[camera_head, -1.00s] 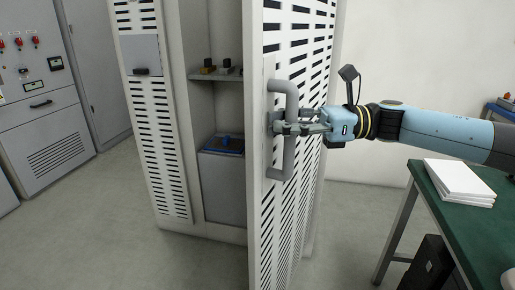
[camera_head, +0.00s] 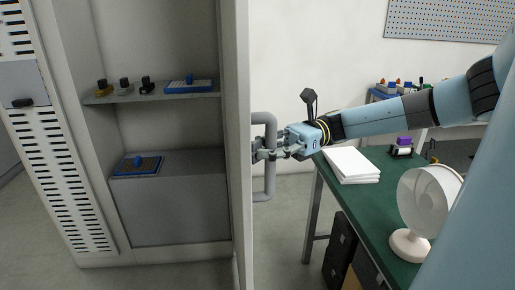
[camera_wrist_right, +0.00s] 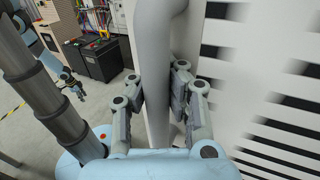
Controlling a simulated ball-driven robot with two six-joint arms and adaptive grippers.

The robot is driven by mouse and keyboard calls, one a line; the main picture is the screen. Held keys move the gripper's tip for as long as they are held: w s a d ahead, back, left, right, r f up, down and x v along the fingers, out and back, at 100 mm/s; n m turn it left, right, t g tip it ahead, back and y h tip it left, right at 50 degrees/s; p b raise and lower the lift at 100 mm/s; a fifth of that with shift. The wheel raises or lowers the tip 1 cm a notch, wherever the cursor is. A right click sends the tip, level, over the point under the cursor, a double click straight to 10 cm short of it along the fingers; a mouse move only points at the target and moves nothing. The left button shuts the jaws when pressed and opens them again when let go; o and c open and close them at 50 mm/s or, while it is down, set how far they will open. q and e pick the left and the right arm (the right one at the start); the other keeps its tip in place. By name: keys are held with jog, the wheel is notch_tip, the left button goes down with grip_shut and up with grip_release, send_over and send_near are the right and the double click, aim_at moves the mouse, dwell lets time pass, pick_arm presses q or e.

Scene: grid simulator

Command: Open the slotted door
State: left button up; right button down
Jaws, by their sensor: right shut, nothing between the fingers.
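The slotted door (camera_head: 238,120) stands open and shows almost edge-on in the head view. Its slotted face (camera_wrist_right: 285,75) fills the right of the wrist view. The grey bar handle (camera_head: 270,178) is upright on the door's right side; it also shows in the wrist view (camera_wrist_right: 155,55). My right gripper (camera_head: 262,152) is at the handle's middle, its fingers on either side of the bar (camera_wrist_right: 158,100). It is shut with nothing gripped; contact with the bar is unclear. My left gripper (camera_wrist_right: 76,90) appears small at the left of the wrist view, its fingers unclear.
The cabinet inside shows a shelf (camera_head: 150,98) with small parts and a lower grey box (camera_head: 170,210). A green table (camera_head: 375,215) with white sheets (camera_head: 350,165) and a fan (camera_head: 425,205) stands right. Grey floor is free below the handle.

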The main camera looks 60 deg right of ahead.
jog(key=shift+w+d+r, duration=0.1)
jog(key=shift+w, duration=0.05)
jog(key=c, duration=1.2)
grip_release()
jog(key=shift+w, duration=0.1)
jog(key=shift+d+f, duration=0.2)
jog(key=v, duration=1.1)
jog(key=shift+s+d, duration=0.25)
jog(key=shift+d, duration=0.05)
